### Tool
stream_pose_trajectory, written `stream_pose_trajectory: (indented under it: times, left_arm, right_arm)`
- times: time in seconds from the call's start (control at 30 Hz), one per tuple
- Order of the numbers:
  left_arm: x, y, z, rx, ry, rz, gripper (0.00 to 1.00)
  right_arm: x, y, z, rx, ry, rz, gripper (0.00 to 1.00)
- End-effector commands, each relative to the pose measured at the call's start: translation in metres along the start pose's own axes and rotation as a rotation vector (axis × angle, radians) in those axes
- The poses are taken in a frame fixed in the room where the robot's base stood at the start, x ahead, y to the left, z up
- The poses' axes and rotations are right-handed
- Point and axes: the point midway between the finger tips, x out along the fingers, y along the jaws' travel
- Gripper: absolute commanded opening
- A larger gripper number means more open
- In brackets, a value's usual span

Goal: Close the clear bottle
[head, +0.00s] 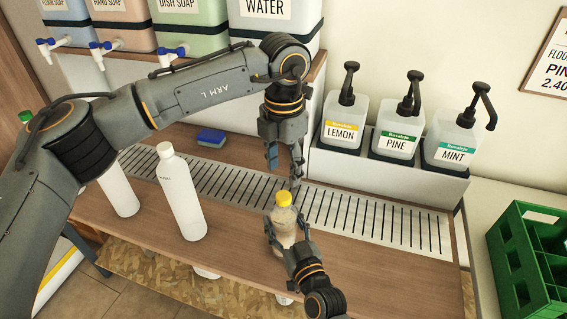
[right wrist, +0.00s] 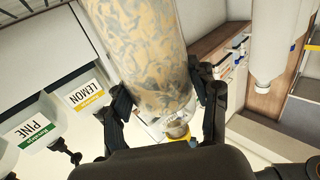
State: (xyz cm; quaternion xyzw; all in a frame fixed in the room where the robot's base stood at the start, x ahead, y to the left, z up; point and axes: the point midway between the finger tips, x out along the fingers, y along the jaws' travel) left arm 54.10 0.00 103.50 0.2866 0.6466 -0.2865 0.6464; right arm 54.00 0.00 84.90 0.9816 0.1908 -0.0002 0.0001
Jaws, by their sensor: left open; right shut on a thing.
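The clear bottle (head: 285,224) stands upright at the front of the metal grate, with a yellow cap (head: 283,198) on top. Whether the cap is fully tightened I cannot tell. My right gripper (head: 287,235) is shut around the bottle's body from the front right. The bottle also fills the upper middle of the right wrist view (right wrist: 140,50), between the fingers, with its neck towards the bottom of that view. My left gripper (head: 286,170) is open, pointing down just above the cap, with a small gap and nothing between its fingers.
A white bottle (head: 182,197) stands left on the wooden counter (head: 235,240); another (head: 120,192) is partly behind my left arm. Lemon, pine and mint pump bottles (head: 397,135) stand behind right. A green crate (head: 530,262) is far right.

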Motion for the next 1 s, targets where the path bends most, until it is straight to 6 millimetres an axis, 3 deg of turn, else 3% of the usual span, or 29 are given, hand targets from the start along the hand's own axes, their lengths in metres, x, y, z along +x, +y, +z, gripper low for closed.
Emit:
stream_pose_trajectory:
  times: [0.2, 0.57, 1.0]
  left_arm:
    - [-0.005, 0.000, 0.000, -0.124, -0.001, -0.001, 0.51]
    - [-0.003, 0.000, 0.000, -0.129, 0.000, -0.001, 0.51]
    - [0.055, 0.000, -0.001, -0.128, 0.002, -0.002, 0.51]
  right_arm:
    - [0.000, 0.000, 0.000, -0.001, 0.000, 0.001, 0.00]
    - [0.000, 0.000, 0.000, -0.001, 0.000, 0.000, 0.00]
    - [0.000, 0.000, 0.000, 0.000, 0.000, 0.000, 0.00]
